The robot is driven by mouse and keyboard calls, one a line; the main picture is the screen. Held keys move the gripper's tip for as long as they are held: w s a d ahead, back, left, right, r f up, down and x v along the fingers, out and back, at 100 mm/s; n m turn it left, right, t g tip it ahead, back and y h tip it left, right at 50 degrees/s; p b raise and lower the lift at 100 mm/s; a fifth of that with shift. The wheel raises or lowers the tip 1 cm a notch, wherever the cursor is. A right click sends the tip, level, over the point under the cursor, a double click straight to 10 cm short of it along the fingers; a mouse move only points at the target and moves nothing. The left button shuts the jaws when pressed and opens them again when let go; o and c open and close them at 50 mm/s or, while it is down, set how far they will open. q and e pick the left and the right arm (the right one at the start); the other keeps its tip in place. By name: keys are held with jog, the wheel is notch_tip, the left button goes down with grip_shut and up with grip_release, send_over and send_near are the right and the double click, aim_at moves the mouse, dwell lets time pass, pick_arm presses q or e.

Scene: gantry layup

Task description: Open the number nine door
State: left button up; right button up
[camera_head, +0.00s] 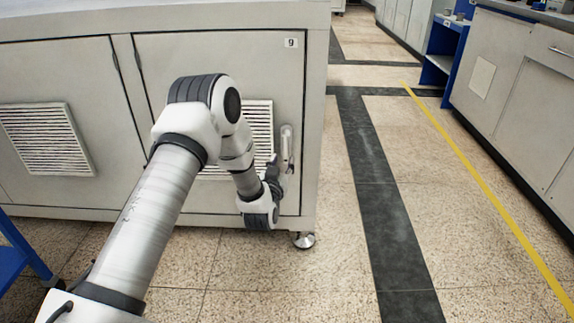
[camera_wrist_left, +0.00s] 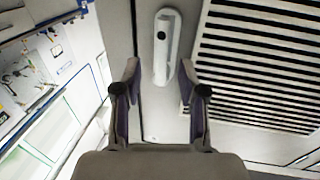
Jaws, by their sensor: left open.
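The number nine door (camera_head: 180,50) is a light grey cabinet door with a small "9" label (camera_head: 290,43) at its top right and a louvred vent. It looks closed. Its pale upright handle (camera_head: 286,148) is at the door's right edge. My left gripper (camera_head: 281,167) is at the handle, partly hidden by my own wrist. In the left wrist view the gripper (camera_wrist_left: 159,78) is open, and the handle (camera_wrist_left: 167,48) lies ahead, its near end between the fingertips. I cannot tell whether they touch. My right gripper is not in view.
Another vented door (camera_head: 50,75) is to the left. A blue frame (camera_head: 15,262) stands at the lower left. The aisle floor (camera_head: 345,230) right of the cabinet is clear, with a dark strip and a yellow line. Grey cabinets (camera_head: 515,80) and a blue shelf (camera_head: 440,55) line the right.

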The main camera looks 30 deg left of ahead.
aim_at(285, 153)
pick_arm(q)
jog(key=b+x, duration=0.1)
jog(key=x, duration=0.4)
jog(key=shift+f+b, duration=0.2)
jog(key=shift+b, duration=0.2)
jog(key=shift+w+a+r, duration=0.1)
jog(key=shift+w+a, duration=0.1)
jog(key=shift+w, duration=0.15)
grip_shut()
